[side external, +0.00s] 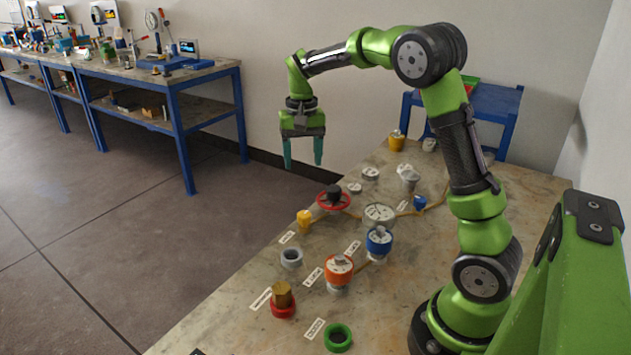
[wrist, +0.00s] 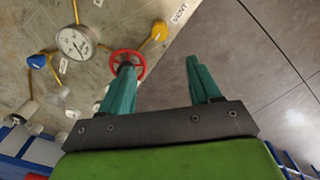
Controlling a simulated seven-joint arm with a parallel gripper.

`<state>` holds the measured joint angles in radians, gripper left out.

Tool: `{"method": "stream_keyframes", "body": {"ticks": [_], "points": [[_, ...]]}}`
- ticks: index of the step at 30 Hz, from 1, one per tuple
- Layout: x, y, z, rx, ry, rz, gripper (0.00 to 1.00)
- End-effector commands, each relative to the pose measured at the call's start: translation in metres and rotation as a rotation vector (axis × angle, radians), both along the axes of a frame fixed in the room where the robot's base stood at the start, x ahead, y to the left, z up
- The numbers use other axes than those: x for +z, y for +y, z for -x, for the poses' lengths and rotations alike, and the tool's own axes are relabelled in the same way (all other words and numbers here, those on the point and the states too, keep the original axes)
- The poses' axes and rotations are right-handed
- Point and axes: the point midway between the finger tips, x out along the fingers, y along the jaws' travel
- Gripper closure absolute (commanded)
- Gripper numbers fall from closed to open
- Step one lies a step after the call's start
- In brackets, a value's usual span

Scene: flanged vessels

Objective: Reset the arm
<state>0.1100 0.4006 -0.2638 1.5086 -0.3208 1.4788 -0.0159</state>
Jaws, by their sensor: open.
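My gripper (side external: 303,152) is raised in the air above the far-left edge of the table, its two teal fingers pointing down. The fingers are apart with nothing between them. In the wrist view the gripper (wrist: 160,85) also shows open and empty, over the table edge and the floor. The red handwheel (side external: 333,200) is on the table below and to the right of the gripper. It shows in the wrist view (wrist: 140,62), partly hidden behind one finger. The gripper touches nothing.
The table (side external: 235,308) holds several vessels: an orange-topped one (side external: 338,270), a blue-topped one (side external: 378,240), a red one with a brass top (side external: 282,300) and a green ring (side external: 338,337). A gauge (wrist: 75,42) and yellow knob (side external: 304,219) stand nearby. A blue-legged bench (side external: 180,130) is behind, across open floor.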

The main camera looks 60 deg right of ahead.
Motion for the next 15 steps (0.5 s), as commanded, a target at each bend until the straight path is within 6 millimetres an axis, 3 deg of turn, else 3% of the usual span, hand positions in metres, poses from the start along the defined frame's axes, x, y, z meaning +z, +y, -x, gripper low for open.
{"method": "stream_keyframes", "body": {"ticks": [5, 15], "points": [[0.0141, -0.0001, 0.0001, -0.001, -0.001, 0.000, 0.37], [0.0153, -0.0003, 0.0000, -0.001, -0.001, 0.001, 0.37]]}}
